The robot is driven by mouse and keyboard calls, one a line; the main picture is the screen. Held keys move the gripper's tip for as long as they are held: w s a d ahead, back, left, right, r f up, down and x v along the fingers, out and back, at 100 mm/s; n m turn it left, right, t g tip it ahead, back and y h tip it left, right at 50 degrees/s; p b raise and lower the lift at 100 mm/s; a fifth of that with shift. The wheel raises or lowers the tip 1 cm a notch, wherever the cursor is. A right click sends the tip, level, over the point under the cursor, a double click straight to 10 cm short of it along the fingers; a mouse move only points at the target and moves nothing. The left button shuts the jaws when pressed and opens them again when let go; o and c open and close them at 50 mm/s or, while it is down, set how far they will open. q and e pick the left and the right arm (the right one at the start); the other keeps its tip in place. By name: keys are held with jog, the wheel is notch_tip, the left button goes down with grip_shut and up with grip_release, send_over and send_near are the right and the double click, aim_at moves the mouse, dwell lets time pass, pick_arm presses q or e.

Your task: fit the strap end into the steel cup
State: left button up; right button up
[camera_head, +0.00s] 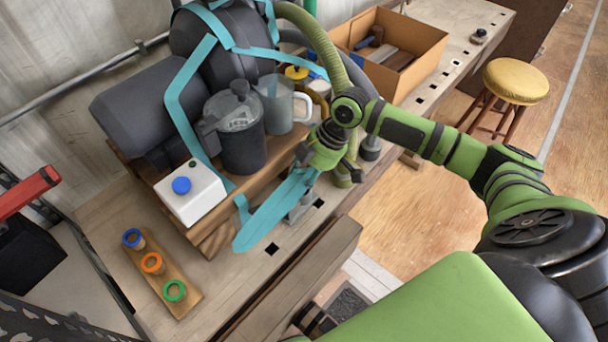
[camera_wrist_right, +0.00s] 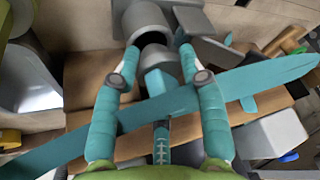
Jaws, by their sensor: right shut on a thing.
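My right gripper (camera_head: 318,160) is over the bench edge, shut on the end of the teal strap. Its fingers (camera_wrist_right: 157,66) show on both sides of the teal strap end (camera_wrist_right: 157,82) in the right wrist view. A length of the teal strap (camera_head: 270,215) hangs toward the front of the bench. The grey steel cup (camera_wrist_right: 152,38) lies just past the fingertips, its dark opening facing the strap end. How far the end is from or in the opening, I cannot tell. In the head view a grey metal part (camera_head: 299,209), perhaps the cup, is partly hidden by the strap. My left gripper is not in view.
A dark motor-like machine (camera_head: 135,112) wrapped in strap, a grey jug (camera_head: 240,135), a clear mug (camera_head: 275,105) and a white box with a blue button (camera_head: 190,195) crowd the wooden block. A board with colored rings (camera_head: 160,270) lies at front left. An orange crate (camera_head: 425,60) stands behind.

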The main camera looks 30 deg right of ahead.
jog(key=shift+r, duration=0.1)
dwell(0.3)
jog(key=shift+p, duration=0.45)
jog(key=shift+p, duration=0.35)
dwell(0.4)
jog(key=shift+f, duration=0.65)
dwell(0.3)
